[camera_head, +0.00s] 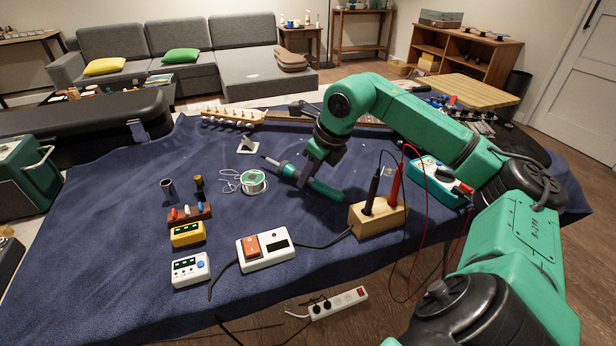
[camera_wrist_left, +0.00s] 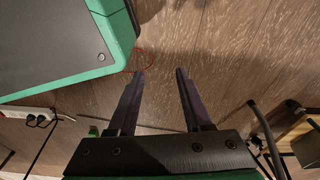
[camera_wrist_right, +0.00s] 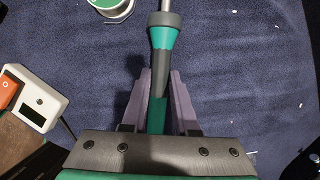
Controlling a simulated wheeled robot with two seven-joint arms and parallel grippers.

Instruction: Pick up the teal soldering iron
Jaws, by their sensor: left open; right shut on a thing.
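The teal soldering iron (camera_head: 327,190) shows on the blue cloth in the head view, its metal tip pointing to the upper left. My right gripper (camera_head: 306,181) comes down on it from above and is shut around its handle. In the right wrist view the iron (camera_wrist_right: 163,38) runs between the fingers of that gripper (camera_wrist_right: 160,88), with the dark and teal grip between them and the tip side leading away. Whether the iron touches the cloth or is just above it, I cannot tell. My left gripper (camera_wrist_left: 160,75) is open and empty over the wooden floor, outside the head view.
A solder spool (camera_head: 253,182) lies close left of the iron. A wooden block (camera_head: 377,216) with black and red probes stands at the right front. A white switch box (camera_head: 266,250) is nearer. A guitar neck (camera_head: 235,117) lies behind.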

